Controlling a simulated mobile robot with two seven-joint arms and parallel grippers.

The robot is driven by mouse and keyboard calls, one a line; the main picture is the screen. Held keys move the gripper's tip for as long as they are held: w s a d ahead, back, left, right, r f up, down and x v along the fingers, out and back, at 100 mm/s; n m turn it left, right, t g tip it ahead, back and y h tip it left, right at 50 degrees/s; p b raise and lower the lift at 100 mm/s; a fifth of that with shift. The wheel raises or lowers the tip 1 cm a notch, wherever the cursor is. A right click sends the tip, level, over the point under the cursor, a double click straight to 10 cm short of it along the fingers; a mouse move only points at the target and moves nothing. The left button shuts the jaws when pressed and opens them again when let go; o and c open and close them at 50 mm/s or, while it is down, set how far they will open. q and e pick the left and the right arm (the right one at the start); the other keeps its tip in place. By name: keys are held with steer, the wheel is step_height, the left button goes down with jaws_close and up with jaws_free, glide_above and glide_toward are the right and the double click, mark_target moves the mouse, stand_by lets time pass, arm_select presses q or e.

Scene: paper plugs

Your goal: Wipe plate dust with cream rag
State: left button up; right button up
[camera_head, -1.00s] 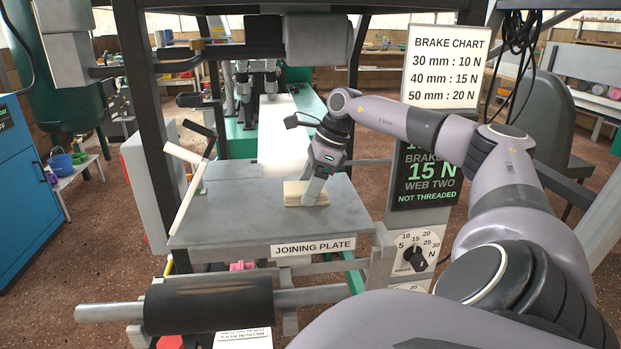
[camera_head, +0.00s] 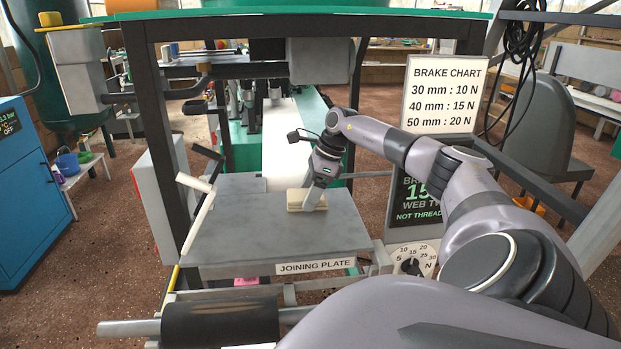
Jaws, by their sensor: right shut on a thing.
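The cream rag (camera_head: 298,200) is a folded pad on the grey joining plate (camera_head: 240,240), near the plate's back right part. My right gripper (camera_head: 311,199) reaches down from the right and is shut on the rag, which rests on or just above the plate. The gripper tips partly cover the rag's right side. Dust on the plate is too faint to tell apart from its grey surface. My left gripper is not in view.
A light lever (camera_head: 198,215) stands along the plate's left edge. A dark roller (camera_head: 220,320) lies in front of the plate. A brake chart (camera_head: 443,95) and brake dial (camera_head: 412,262) stand at the right. Frame posts rise around the plate.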

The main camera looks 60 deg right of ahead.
steer(key=shift+w+d+p, duration=0.35)
steer(key=shift+w+d, duration=0.1)
steer(key=shift+d, duration=0.1)
steer(key=shift+c, duration=0.5)
